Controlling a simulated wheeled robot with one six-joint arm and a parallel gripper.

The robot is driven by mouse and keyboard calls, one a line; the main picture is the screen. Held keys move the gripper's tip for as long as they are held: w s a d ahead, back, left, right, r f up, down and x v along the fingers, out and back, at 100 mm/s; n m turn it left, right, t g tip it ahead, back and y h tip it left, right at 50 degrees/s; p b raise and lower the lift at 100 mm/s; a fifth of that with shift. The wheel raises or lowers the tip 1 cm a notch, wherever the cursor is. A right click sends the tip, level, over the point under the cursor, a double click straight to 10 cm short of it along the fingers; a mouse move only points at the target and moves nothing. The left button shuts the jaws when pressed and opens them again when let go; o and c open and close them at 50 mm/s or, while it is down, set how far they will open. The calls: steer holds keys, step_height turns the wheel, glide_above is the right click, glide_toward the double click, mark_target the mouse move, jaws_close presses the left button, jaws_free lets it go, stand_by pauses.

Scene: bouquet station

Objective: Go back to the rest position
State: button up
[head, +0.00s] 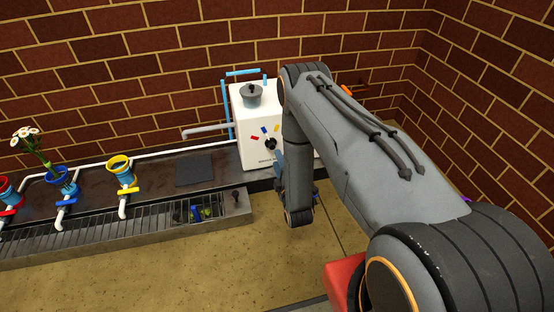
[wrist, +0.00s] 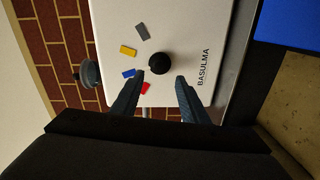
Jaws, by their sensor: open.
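My gripper (wrist: 163,95) shows in the wrist view with its two fingers apart and nothing between them. It faces the front of a white machine (wrist: 200,25) marked BASULMA. A black round knob (wrist: 160,63) sits on that front, just beyond the fingertips. I cannot tell the exact gap between fingers and knob. In the head view, my arm covers the right part of the white machine (head: 246,125), and the gripper is mostly hidden behind the arm. The knob (head: 270,143) shows just left of the arm, beside red, blue and yellow marks.
A dark counter (head: 150,167) runs along the brick wall. It holds a yellow-rimmed cup (head: 121,172), a blue cup (head: 62,182) with white flowers (head: 27,135), and a red cup (head: 6,190). A slotted trough (head: 130,228) lies in front. The floor before it is clear.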

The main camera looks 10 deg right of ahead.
stand_by(0.3)
steer(key=w+a+r+m+g+y, duration=0.25)
steer(key=w+a+r+g, duration=0.2)
steer(key=a+r, duration=0.65)
steer(key=s+a+r+m+g, duration=0.35)
steer(key=s+a+r, duration=0.35)
steer(key=a+r, duration=0.25)
steer(key=s+a+r+m+g, duration=0.15)
steer(key=s+r, duration=0.25)
steer(key=s, duration=0.4)
steer(key=s+a+r+g, duration=0.3)
steer(key=s+r, duration=0.1)
steer(key=s, duration=0.5)
steer(key=s+d+r+m+g+h, duration=0.15)
steer(key=s+r, duration=0.25)
steer(key=s, duration=0.7)
steer(key=s+d+r+m+g, duration=0.1)
steer(key=s+d+r+g, duration=0.2)
steer(key=s, duration=0.7)
steer(key=d+r+m+p, duration=0.3)
steer(key=d+r+p, duration=0.7)
steer(key=r+p, duration=0.3)
steer(key=d+r+m+h+p, duration=0.1)
steer(key=d+r+m+p, duration=0.2)
steer(key=d+r+p, duration=0.7)
step_height(320, 180, up, 4)
steer(key=p, duration=0.8)
steer(key=shift+s+d+f+m, duration=0.15)
steer(key=shift+f+m, duration=0.05)
steer(key=shift+m, duration=0.2)
